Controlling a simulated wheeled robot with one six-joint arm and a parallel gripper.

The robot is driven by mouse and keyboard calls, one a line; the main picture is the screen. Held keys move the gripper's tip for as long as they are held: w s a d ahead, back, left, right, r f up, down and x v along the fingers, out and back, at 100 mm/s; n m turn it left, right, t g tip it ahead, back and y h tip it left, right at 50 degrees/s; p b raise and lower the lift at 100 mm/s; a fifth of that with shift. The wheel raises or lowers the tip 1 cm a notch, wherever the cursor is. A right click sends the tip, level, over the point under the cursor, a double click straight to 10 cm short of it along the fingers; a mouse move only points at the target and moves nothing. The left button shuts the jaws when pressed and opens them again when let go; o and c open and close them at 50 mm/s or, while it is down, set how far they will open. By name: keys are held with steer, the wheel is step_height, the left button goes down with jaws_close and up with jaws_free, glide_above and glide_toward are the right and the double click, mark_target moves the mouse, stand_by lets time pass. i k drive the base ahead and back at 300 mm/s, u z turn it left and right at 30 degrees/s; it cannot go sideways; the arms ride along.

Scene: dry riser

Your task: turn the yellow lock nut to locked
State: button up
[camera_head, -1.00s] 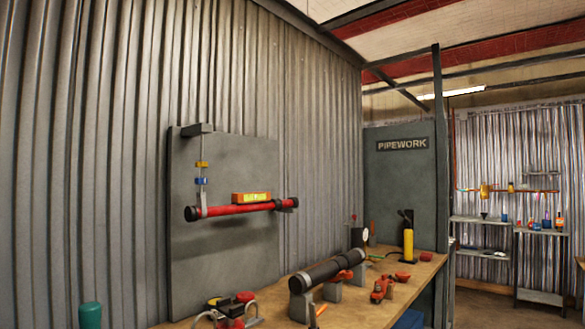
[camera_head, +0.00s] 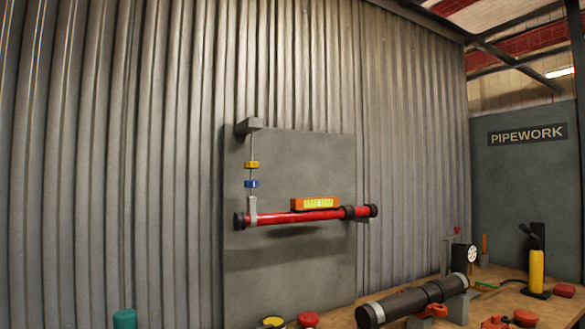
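The yellow lock nut (camera_head: 251,165) sits on a thin vertical rod that hangs from a grey bracket (camera_head: 249,126) on the grey wall panel. A blue nut (camera_head: 251,184) is on the same rod just below it, with a gap between them. The rod leads down to a pale hanger clip (camera_head: 252,209) at the left end of a red pipe (camera_head: 300,217). An orange spirit level (camera_head: 315,203) rests on top of the pipe. The nuts are too small to tell whether they are locked. My gripper is not in view.
A wooden bench (camera_head: 395,320) runs along the lower right. It carries a dark pipe (camera_head: 412,300) on supports, a gauge (camera_head: 464,257), a yellow cylinder (camera_head: 536,270) and several red fittings. A green rounded object (camera_head: 124,319) stands at the bottom left. The space before the panel looks clear.

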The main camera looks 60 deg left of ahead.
mark_target(247, 165)
steer(key=u, duration=0.05)
steer(key=i, duration=2.4)
steer(key=u, duration=3.8)
steer(key=k, duration=0.55)
steer(key=z, duration=0.9)
steer(key=i, duration=0.6)
steer(key=u, duration=0.9)
